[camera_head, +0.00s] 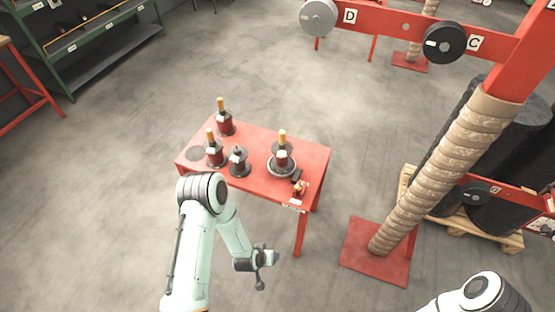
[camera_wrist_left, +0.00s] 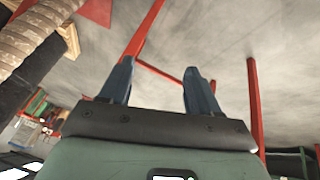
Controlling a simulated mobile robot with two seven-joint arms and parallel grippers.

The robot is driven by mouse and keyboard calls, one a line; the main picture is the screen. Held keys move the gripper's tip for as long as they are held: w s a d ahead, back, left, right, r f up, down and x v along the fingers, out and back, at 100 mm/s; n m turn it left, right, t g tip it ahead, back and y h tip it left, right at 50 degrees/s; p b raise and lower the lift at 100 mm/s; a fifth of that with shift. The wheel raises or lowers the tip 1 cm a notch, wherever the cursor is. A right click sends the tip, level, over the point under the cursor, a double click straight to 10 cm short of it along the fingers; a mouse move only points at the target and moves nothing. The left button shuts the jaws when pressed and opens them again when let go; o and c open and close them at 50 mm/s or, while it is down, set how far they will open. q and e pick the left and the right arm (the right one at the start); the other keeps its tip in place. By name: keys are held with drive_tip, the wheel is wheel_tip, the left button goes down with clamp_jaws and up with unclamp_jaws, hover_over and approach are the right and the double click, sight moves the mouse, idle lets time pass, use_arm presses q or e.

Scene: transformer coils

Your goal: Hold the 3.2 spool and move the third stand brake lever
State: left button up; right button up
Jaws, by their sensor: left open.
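Several dark spools with upright yellow or dark tops stand on a red table: one at the back left (camera_head: 225,122), one at the left (camera_head: 214,153), one in the middle (camera_head: 238,162) and one at the right on a round base (camera_head: 282,160). I cannot read any 3.2 mark. A red stand holds a grey disc (camera_head: 319,17) by letter D and a black disc (camera_head: 444,42) by letter C; I cannot tell which part is the third brake lever. My left gripper (camera_head: 270,257) is open and empty, in front of and below the table; its fingers show in the left wrist view (camera_wrist_left: 158,75). My right gripper is out of frame.
The red table (camera_head: 312,155) has a small red device (camera_head: 298,190) at its front right corner. A wrapped column (camera_head: 445,165) on a red base plate (camera_head: 375,250) stands at the right, before dark rolls on a pallet. Green shelves (camera_head: 85,45) are at the back left. Open floor lies left.

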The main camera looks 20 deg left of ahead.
use_arm(q)
drive_tip(key=w+a+r+t+y, duration=0.1)
drive_tip(key=w+a+r+t, duration=0.15)
drive_tip(key=w, duration=0.45)
drive_tip(key=w+a+r+t+y, duration=0.1)
drive_tip(key=w+a+r+t, duration=0.2)
drive_tip(key=w, duration=0.5)
drive_tip(key=m+t+y, duration=0.1)
drive_tip(key=t+y, duration=0.1)
drive_tip(key=t, duration=0.4)
approach(282, 144)
drive_tip(key=shift+g, duration=0.25)
drive_tip(key=x, duration=1.1)
drive_tip(key=shift+w+a+r, duration=0.1)
drive_tip(key=shift+w+r, duration=0.05)
drive_tip(key=shift+r, duration=0.15)
drive_tip(key=c, duration=1.1)
drive_tip(key=o, duration=1.2)
